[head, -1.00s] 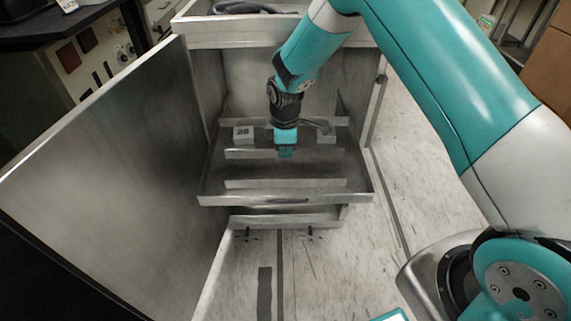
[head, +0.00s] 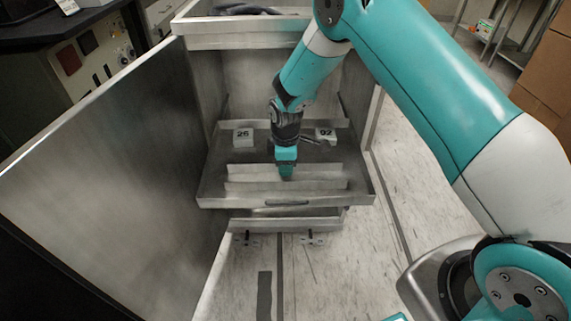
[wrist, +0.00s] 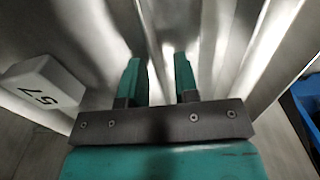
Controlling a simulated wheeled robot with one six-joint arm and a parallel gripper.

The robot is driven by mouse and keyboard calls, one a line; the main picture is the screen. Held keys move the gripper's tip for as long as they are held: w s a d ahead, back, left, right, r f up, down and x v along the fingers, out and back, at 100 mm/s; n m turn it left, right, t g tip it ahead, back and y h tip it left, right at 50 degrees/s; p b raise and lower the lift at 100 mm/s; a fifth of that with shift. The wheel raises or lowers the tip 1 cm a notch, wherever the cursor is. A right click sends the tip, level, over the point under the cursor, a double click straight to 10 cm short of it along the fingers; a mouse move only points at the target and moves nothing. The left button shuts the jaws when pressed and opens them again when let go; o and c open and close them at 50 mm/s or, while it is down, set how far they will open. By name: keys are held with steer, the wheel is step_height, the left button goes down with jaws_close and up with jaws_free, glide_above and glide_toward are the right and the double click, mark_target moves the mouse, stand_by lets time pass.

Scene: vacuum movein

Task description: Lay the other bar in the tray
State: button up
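The wide metal tray (head: 215,190) is pulled out of the cabinet at the centre of the head view. One thin metal bar (head: 240,187) lies across it near the front edge. The other bar (head: 318,171) runs parallel just behind it, at my gripper (head: 286,172). In the wrist view a bright metal strip (wrist: 152,45) shows between the fingers (wrist: 158,78). I cannot tell whether the held bar touches the tray floor.
The open metal door (head: 110,165) closes off the left. An upper drawer (head: 240,32) overhangs behind. Clear floor (head: 420,150) lies to the right.

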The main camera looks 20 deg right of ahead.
steer(key=s+a+r+m+y+p, duration=0.1)
steer(key=s+r, duration=0.1)
steer(key=r, duration=0.8)
steer(key=s+a+r+m+p, duration=0.1)
steer(key=s+r+p, duration=0.15)
steer(key=r, duration=0.75)
steer(key=s+a+r+m+y, duration=0.1)
steer(key=s+r, duration=0.3)
steer(key=s, duration=0.4)
steer(key=s+r+m+y, duration=0.1)
steer(key=s+r, duration=0.3)
steer(key=s, duration=0.5)
steer(key=s+a+r+m+y, duration=0.1)
steer(key=s+r+m, duration=0.2)
steer(key=s, duration=0.6)
steer(key=shift+s+a+r+b, duration=0.3)
steer(key=shift+r+b, duration=0.15)
steer(key=shift+r, duration=0.45)
steer(key=shift+w, duration=0.1)
